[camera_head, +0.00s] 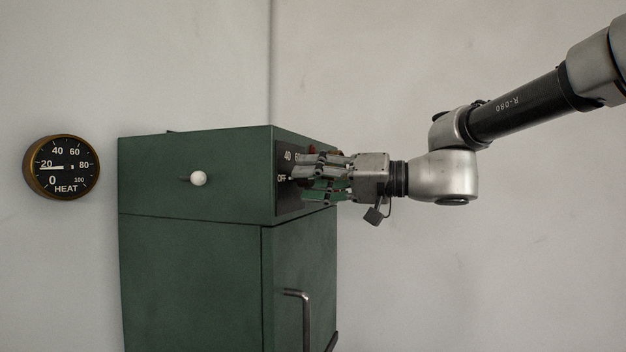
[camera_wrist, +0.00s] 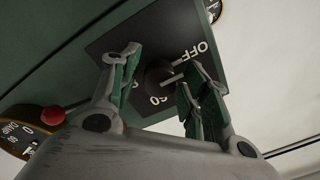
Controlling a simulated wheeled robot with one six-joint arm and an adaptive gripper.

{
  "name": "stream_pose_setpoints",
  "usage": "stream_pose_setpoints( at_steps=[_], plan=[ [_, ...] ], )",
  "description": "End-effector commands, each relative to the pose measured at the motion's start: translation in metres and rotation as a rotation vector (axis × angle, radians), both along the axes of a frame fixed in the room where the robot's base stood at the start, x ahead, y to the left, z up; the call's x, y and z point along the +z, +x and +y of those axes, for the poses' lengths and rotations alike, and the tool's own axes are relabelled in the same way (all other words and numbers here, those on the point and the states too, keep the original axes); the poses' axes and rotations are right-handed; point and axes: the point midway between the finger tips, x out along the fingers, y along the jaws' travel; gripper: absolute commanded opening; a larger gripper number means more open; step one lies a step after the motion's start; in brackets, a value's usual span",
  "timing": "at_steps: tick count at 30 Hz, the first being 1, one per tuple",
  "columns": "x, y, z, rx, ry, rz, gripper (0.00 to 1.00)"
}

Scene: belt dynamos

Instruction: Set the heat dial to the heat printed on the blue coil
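The dark dial knob (camera_wrist: 158,74) sits on a black plate (camera_wrist: 112,45) lettered OFF and 60 in the wrist view. A short white mark shows beside the knob; its exact setting is unclear. My gripper (camera_wrist: 162,68) has its green-padded fingers on either side of the knob, apart, with gaps visible. In the head view my gripper (camera_head: 300,178) reaches the panel (camera_head: 284,199) on the cabinet's right face and hides the knob. A round HEAT gauge (camera_head: 63,167) hangs on the wall at left, its needle a little below 20. No blue coil is in view.
The green cabinet (camera_head: 190,270) has a white ball knob (camera_head: 198,179) on its left face and a door handle (camera_head: 305,315) below the panel. In the wrist view a red ball (camera_wrist: 52,115) and a DAMP gauge (camera_wrist: 14,138) are at lower left. Another gauge is partly visible at top right.

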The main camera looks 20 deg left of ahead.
Motion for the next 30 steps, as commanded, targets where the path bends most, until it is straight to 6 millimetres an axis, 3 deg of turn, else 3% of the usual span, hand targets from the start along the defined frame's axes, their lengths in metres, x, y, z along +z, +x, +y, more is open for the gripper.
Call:
stream_pose_setpoints(
  at_steps=[1,5,17,30],
  plan=[
    [0.0,0.0,-0.0001,0.0,0.0,0.0,0.31],
    [0.0,0.0,-0.0002,0.0,0.0,0.0,0.07],
    [-0.0003,0.0,-0.0003,0.0,0.004,0.053,0.07],
    [-0.0005,-0.0002,-0.0003,-0.001,0.031,0.391,0.07]
  ],
)
